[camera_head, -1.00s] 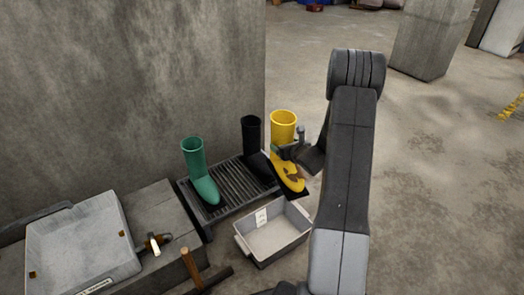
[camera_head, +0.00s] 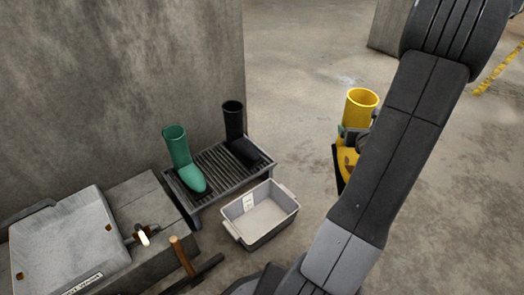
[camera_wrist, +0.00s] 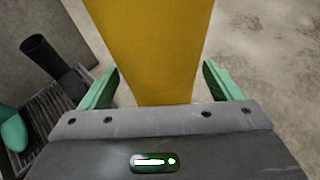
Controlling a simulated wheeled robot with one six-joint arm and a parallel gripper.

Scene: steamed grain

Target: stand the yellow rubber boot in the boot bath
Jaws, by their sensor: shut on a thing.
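The yellow rubber boot (camera_head: 361,103) is upright in the head view, clear of the rack and to the right of the bath. Its foot is partly hidden by my arm. My gripper (camera_head: 352,134) is shut on the boot's shaft. In the wrist view the yellow shaft (camera_wrist: 152,45) fills the space between the green fingers of my gripper (camera_wrist: 160,88). The boot bath, a grey tub with a white label (camera_head: 236,231), stands on the floor in front of the rack and looks empty.
The slatted rack (camera_head: 220,166) holds a green boot (camera_head: 177,150) and a black boot (camera_head: 234,122). Concrete walls stand behind. Floor between bath and yellow boot is clear.

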